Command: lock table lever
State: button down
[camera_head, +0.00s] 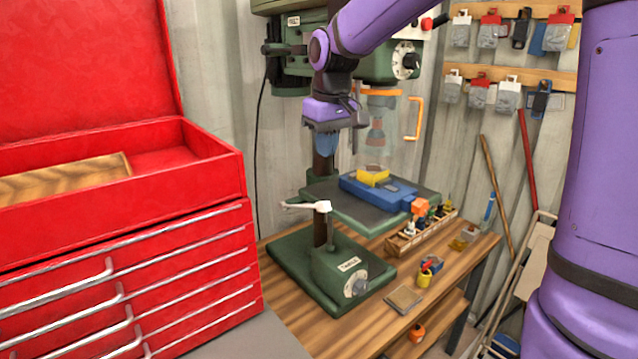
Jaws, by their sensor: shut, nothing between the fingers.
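The table lever (302,207) is a pale, thin arm with a white hub, on the left of the green drill press, beside its dark work table (325,190). It points left, roughly level; I cannot tell whether it is locked. My gripper (327,150) is above and slightly right of the lever, in front of the press column, pointing down. It is shut and empty, well apart from the lever. The press column (320,232) stands on a green base (335,270) with a dial.
A blue vise (378,190) holding a yellow block (372,177) sits on the press table. A clear guard with an orange handle (413,120) hangs above. A large red tool chest (190,260) stands close on the left. A bit rack (425,232) is at the right.

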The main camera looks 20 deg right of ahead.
jog(key=shift+w, duration=0.2)
jog(key=shift+f, duration=0.1)
jog(key=f, duration=0.6)
jog(key=w+f, duration=0.1)
jog(key=f, duration=0.2)
jog(key=shift+a+f, duration=0.15)
jog(key=shift+f, duration=0.25)
jog(key=s+d+f, duration=0.1)
jog(key=s+f, duration=0.2)
jog(key=f, duration=0.4)
jog(key=shift+s+f, duration=0.2)
jog(key=shift+f, duration=0.2)
